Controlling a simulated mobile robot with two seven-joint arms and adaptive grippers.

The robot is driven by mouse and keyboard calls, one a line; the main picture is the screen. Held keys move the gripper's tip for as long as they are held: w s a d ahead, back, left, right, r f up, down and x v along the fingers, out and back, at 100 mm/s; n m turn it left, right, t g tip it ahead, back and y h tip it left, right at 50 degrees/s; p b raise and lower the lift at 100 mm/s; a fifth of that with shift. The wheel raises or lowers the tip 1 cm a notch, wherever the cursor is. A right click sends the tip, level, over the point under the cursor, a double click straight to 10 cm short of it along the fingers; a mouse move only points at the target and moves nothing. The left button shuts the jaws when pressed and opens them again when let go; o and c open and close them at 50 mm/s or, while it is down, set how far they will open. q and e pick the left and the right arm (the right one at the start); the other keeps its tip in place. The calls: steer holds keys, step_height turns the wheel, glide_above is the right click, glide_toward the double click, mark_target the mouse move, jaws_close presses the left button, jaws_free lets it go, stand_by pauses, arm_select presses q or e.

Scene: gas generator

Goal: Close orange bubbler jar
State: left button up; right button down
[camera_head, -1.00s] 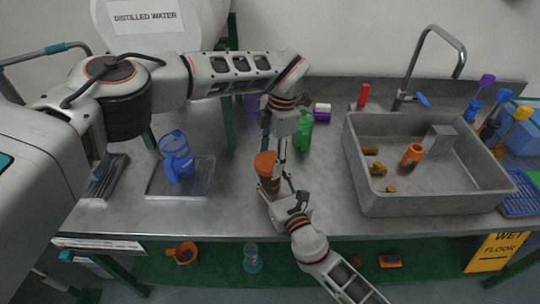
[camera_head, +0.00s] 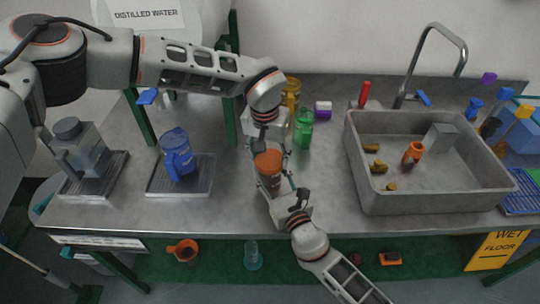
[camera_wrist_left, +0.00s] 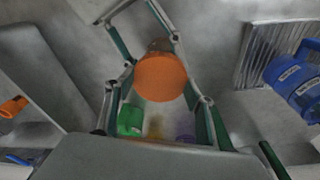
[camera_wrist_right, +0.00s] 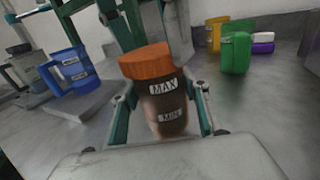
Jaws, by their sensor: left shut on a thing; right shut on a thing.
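The bubbler jar (camera_head: 269,183) stands upright on the counter. It is a brown, see-through cup with MAX and MIN labels, clear in the right wrist view (camera_wrist_right: 168,106). Its orange lid (camera_head: 268,160) sits on top of the jar and looks level; it fills the middle of the left wrist view (camera_wrist_left: 160,77). My left gripper (camera_head: 268,152) points down from above, shut on the lid, with its fingers on either side. My right gripper (camera_head: 272,188) comes from the front, shut on the jar body. The thread between lid and jar is hidden.
A green bottle (camera_head: 303,130) and a yellow one (camera_head: 291,92) stand behind the jar. A blue jug (camera_head: 176,155) on a tray is at left. The sink (camera_head: 370,200) is at right. Counter between jar and sink is clear.

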arm_select(q)
steer(key=m, duration=0.3)
steer(key=shift+m+h, duration=0.3)
steer(key=shift+m, duration=0.1)
steer(key=shift+c, duration=0.2)
steer(key=o, duration=0.8)
steer(key=shift+r, duration=0.15)
steer(key=shift+r, duration=2.15)
steer(key=shift+o, duration=0.2)
